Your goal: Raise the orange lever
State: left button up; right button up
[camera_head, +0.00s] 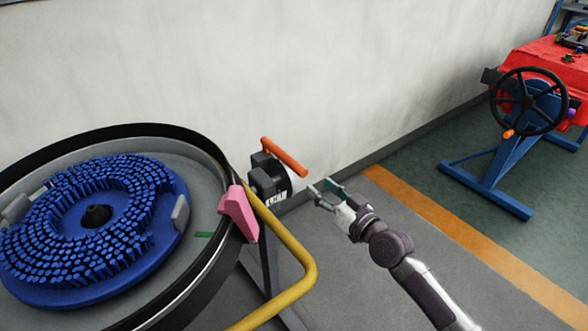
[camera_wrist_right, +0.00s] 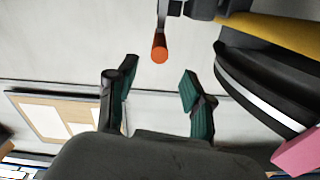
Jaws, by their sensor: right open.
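The orange lever (camera_head: 284,157) is a short orange bar on a dark mount (camera_head: 266,177) at the tank's right side in the head view. It slants down to the right. My right gripper (camera_head: 322,188) is just right of and slightly below the lever's lower end, apart from it. Its fingers are open and empty. In the right wrist view the lever's round orange end (camera_wrist_right: 159,48) shows above and beyond the gap between the open fingers (camera_wrist_right: 156,85). My left gripper is not in view.
The round tank (camera_head: 207,150) holds a blue brush disc (camera_head: 145,255). A pink piece (camera_head: 240,212) and a yellow bent rail (camera_head: 305,262) are close to the lever. A pale wall stands behind. A handwheel stand (camera_head: 497,172) is far right. Floor between is clear.

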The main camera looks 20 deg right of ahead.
aim_at(294, 165)
jog(key=x, duration=1)
jog(key=shift+w+f+b, duration=0.1)
jog(key=shift+w+b, duration=0.05)
jog(key=shift+b, duration=0.2)
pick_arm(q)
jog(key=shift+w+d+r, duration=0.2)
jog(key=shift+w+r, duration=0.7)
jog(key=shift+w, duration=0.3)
pick_arm(e)
jog(key=shift+w+a, duration=0.25)
jog(key=shift+w, duration=0.45)
jog(key=shift+c, duration=0.2)
grip_shut()
